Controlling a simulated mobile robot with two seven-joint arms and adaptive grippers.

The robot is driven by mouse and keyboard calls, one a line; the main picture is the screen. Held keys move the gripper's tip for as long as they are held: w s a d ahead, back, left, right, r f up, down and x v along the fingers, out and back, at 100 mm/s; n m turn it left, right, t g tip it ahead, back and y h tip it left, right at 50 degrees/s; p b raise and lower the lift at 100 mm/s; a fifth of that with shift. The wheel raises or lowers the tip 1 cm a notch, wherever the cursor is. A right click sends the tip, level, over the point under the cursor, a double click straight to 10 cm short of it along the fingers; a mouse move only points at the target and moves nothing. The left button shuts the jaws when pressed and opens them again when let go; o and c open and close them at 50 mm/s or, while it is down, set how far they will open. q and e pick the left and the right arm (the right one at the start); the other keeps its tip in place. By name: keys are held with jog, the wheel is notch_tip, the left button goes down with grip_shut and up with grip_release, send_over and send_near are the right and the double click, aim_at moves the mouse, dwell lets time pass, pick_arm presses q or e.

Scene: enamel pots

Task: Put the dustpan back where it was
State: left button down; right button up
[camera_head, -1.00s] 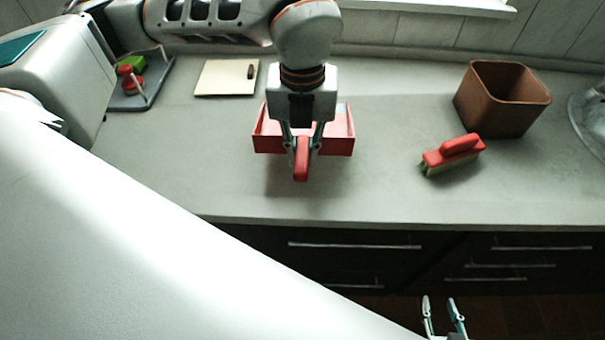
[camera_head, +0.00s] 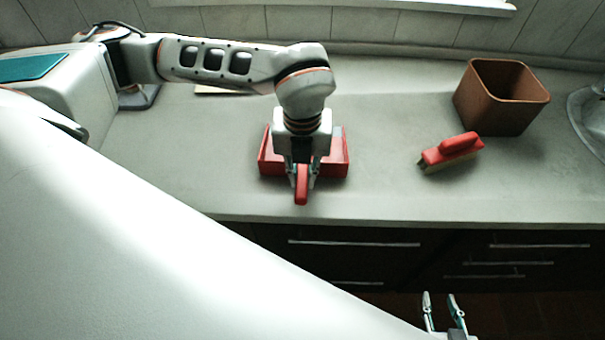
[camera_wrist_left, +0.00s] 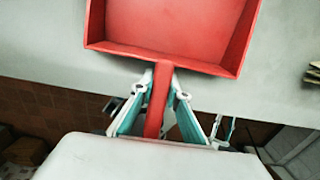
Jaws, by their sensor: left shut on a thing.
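The red dustpan (camera_head: 334,158) is over the grey counter, its handle toward the counter's front edge. My left gripper (camera_head: 302,184) is shut on the dustpan's handle from above and hides part of the pan. In the left wrist view the dustpan's tray (camera_wrist_left: 175,25) is empty, and the handle lies between the fingers of my left gripper (camera_wrist_left: 160,98). I cannot tell whether the pan touches the counter. My right gripper (camera_head: 444,312) shows at the bottom of the head view, below the counter, with its fingers apart and empty.
A red brush (camera_head: 452,151) with pale bristles lies on the counter (camera_head: 390,190) to the right. A brown square bin (camera_head: 500,98) stands behind it. A sink edge is at the far right. A pale board is mostly hidden behind my left arm. The counter between dustpan and brush is clear.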

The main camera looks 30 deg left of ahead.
pick_arm(q)
jog(key=c, duration=2)
grip_release()
jog(key=shift+o, duration=0.2)
notch_tip(320, 180, up, 12)
jog(key=b, duration=0.1)
jog(key=shift+s, duration=0.15)
